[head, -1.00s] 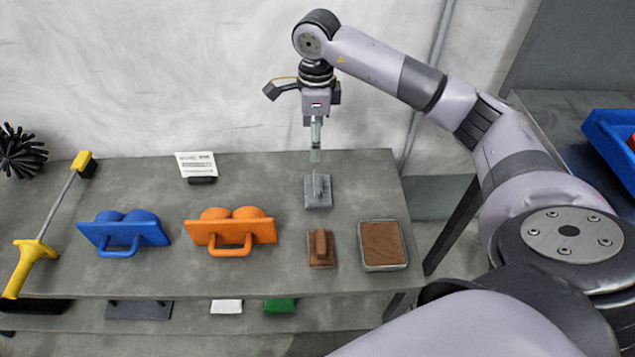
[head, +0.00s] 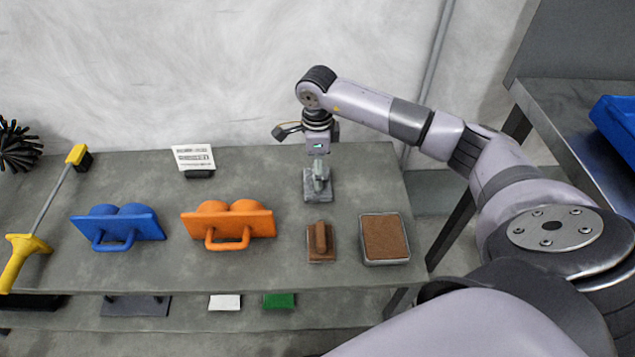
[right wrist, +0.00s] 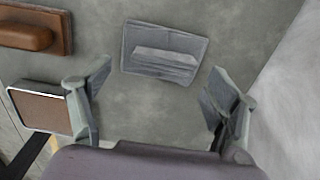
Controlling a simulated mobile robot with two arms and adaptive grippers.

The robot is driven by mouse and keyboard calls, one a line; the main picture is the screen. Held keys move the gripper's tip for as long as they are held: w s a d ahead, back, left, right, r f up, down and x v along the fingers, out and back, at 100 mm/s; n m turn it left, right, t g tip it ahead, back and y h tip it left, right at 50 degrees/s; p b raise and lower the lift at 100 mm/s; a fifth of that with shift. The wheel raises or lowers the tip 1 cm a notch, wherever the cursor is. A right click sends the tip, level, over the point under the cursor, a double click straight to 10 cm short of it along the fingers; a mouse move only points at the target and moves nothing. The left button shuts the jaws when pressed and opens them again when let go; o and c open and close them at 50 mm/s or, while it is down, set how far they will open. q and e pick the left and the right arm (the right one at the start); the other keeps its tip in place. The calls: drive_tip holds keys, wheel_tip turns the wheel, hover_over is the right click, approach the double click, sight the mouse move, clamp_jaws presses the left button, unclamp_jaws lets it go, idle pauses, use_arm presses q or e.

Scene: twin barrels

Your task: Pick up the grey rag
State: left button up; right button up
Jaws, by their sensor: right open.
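The grey rag (head: 317,193) is a flat grey piece with a raised ridge along its middle. It lies on the upper shelf near the right end, behind a brown block with a handle. In the right wrist view the rag (right wrist: 164,52) lies beyond the fingertips, toward the top of the picture. My right gripper (head: 318,174) points down over the rag in the head view. In the right wrist view my right gripper (right wrist: 158,85) has its fingers wide apart, with bare shelf between them. My left gripper does not show.
The brown block (head: 321,243) and a brown-topped tray (head: 385,238) sit in front of the rag. An orange piece (head: 228,224) and a blue piece (head: 118,226) with handles stand to the left. A label card (head: 194,158) stands at the back. A wall rises behind the shelf.

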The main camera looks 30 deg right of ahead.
drive_tip(key=f, duration=0.3)
drive_tip(key=shift+w+d+f+b, duration=0.1)
drive_tip(key=shift+w+f+b, duration=0.1)
drive_tip(key=shift+f+b, duration=0.15)
drive_tip(key=shift+c, duration=0.3)
drive_tip(key=c, duration=1.2)
